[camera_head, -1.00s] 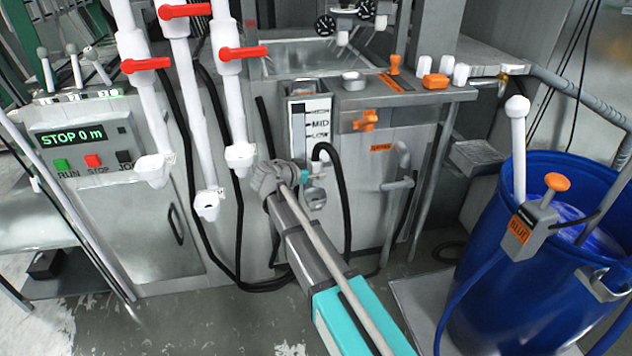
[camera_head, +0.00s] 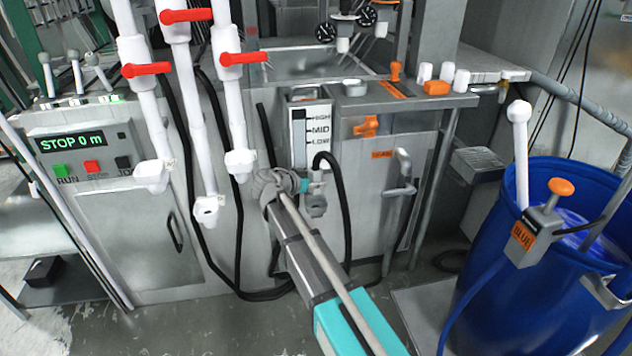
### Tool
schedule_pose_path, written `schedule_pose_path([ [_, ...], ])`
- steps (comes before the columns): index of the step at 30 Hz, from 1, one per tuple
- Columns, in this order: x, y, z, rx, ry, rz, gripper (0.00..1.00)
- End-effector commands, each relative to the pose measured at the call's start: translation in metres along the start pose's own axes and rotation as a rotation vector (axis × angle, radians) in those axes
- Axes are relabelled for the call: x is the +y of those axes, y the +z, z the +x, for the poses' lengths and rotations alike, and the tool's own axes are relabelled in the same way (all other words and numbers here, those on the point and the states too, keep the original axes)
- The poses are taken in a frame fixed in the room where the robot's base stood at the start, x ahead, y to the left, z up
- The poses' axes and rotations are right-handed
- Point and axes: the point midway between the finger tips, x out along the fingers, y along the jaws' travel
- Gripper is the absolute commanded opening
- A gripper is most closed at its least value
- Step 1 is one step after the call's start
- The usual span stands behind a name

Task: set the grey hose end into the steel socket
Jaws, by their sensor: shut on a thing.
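My gripper (camera_head: 281,184) is at the far end of my grey and teal arm, in front of the grey machine, below the HIGH/MID/LOW gauge. It is shut on the grey hose end, which is small and mostly hidden among the fingers. A light grey hose (camera_head: 327,248) runs along the arm towards the gripper. Just right of the fingers is a steel fitting (camera_head: 315,205), seemingly the socket, under a curved black hose. I cannot tell whether the hose end touches it.
White pipes with red handles (camera_head: 242,58) hang close on the left. The level gauge (camera_head: 312,137) is just above the gripper. A bent grey pipe (camera_head: 402,180) stands to the right. A blue barrel (camera_head: 500,270) fills the right side. Open floor lies below.

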Motion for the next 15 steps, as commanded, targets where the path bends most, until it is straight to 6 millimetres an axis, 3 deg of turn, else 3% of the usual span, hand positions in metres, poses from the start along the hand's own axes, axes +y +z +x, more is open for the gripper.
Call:
schedule_pose_path([
  [15, 0.000, 0.025, 0.011, 0.001, 0.001, 0.000, 0.00],
])
